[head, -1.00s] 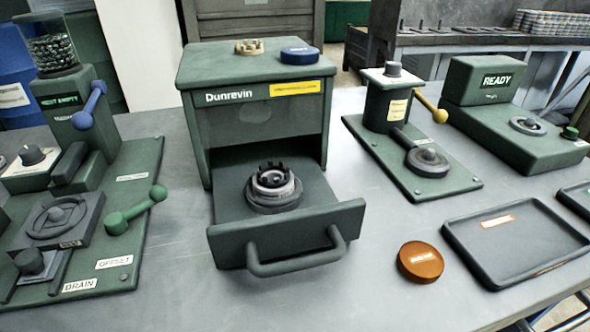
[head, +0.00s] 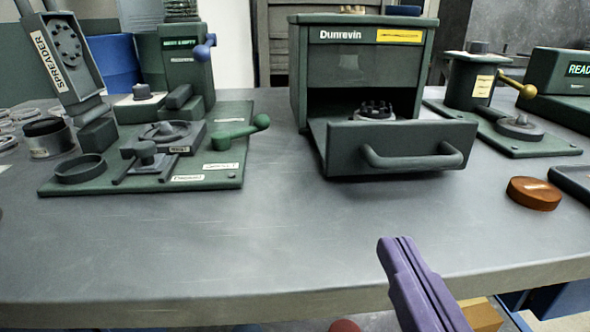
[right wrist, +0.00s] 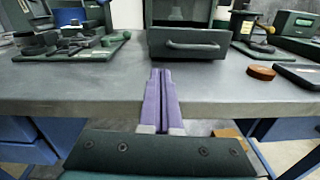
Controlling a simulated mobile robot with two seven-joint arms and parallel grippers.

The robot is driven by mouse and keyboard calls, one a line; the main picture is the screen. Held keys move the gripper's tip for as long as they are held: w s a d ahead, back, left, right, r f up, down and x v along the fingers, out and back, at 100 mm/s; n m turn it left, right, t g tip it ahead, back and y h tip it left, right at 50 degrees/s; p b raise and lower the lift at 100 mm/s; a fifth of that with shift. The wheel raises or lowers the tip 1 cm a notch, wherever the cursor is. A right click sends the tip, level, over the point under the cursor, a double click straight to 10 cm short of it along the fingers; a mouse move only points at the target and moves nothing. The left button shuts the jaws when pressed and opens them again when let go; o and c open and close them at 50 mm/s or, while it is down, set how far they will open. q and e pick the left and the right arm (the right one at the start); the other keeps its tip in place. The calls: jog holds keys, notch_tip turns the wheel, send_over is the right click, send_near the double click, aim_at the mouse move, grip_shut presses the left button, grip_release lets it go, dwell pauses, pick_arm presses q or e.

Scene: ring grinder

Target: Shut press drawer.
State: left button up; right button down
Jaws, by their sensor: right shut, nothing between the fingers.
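The dark green Dunrevin press (head: 365,65) stands at the back of the table. Its drawer (head: 400,150) is pulled out toward me, with a bar handle (head: 413,157) across the front. A round part with dark prongs (head: 376,110) sits in the drawer, mostly hidden behind the drawer front. My right gripper (head: 395,245), with purple fingers, is shut and empty, below and in front of the drawer, apart from the handle. In the right wrist view the fingers (right wrist: 160,75) point toward the drawer front (right wrist: 188,45). My left gripper is not in view.
To the left a green base plate (head: 215,160) carries a spreader (head: 62,60) and levers. To the right are a lever press (head: 470,85), an orange-brown disc (head: 534,193) and a dark tray (head: 573,184). The table front between the gripper and drawer is clear.

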jog(key=a+n, duration=0.1)
jog(key=p, duration=0.1)
send_near(338, 155)
jog(key=shift+y, duration=0.3)
jog(key=w, duration=0.6)
jog(key=shift+d, duration=0.15)
jog(key=shift+w+f, duration=0.1)
jog(key=shift+w, duration=0.35)
